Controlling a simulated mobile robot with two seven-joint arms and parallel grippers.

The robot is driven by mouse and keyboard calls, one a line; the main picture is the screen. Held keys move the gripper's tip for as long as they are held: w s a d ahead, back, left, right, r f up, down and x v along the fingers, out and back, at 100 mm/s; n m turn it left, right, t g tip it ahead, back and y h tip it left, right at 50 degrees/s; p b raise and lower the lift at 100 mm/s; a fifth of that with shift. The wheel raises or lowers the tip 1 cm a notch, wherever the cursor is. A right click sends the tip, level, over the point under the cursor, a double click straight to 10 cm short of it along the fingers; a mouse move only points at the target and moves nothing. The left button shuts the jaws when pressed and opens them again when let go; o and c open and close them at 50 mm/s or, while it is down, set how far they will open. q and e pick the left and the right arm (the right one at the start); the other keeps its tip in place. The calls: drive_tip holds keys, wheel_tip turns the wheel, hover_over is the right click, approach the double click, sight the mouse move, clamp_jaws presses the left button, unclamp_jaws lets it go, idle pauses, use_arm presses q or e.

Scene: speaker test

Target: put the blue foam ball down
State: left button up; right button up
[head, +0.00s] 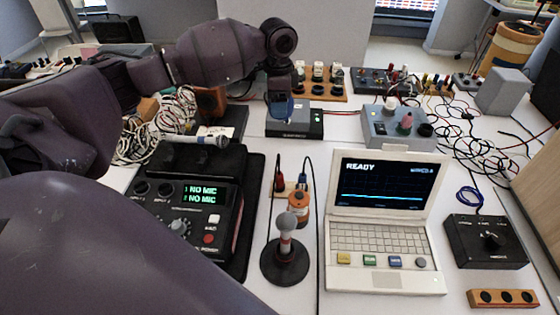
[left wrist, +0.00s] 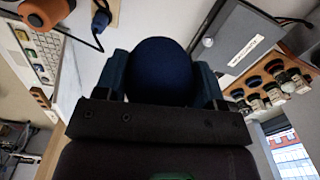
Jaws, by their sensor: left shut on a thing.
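The blue foam ball (left wrist: 162,70) shows dark blue and round between the two fingers of my left gripper (left wrist: 163,82) in the left wrist view. The fingers are shut on it, one on each side. In the head view my left gripper (head: 281,106) hangs over the white table, just in front of a grey box, and a small part of the blue ball (head: 281,108) shows there. Most of the ball is hidden by the gripper in that view. My right gripper is not in either view.
A laptop (head: 388,190) reading "READY" stands right of centre. A black mixer unit (head: 190,215) is at the left, with a microphone on a stand (head: 285,250) beside it. A grey box (head: 300,125) lies by the gripper. Tangled cables lie at both sides.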

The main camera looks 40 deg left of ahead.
use_arm(q)
drive_tip(key=b, duration=0.2)
hover_over(279, 164)
wheel_tip(279, 164, down, 13)
drive_tip(key=shift+s+f+b, duration=0.1)
drive_tip(key=shift+f+b, duration=0.2)
drive_tip(key=shift+f, duration=0.05)
wheel_tip(279, 164, down, 6)
drive_tip(key=shift+r+b, duration=0.1)
drive_tip(key=shift+b, duration=0.55)
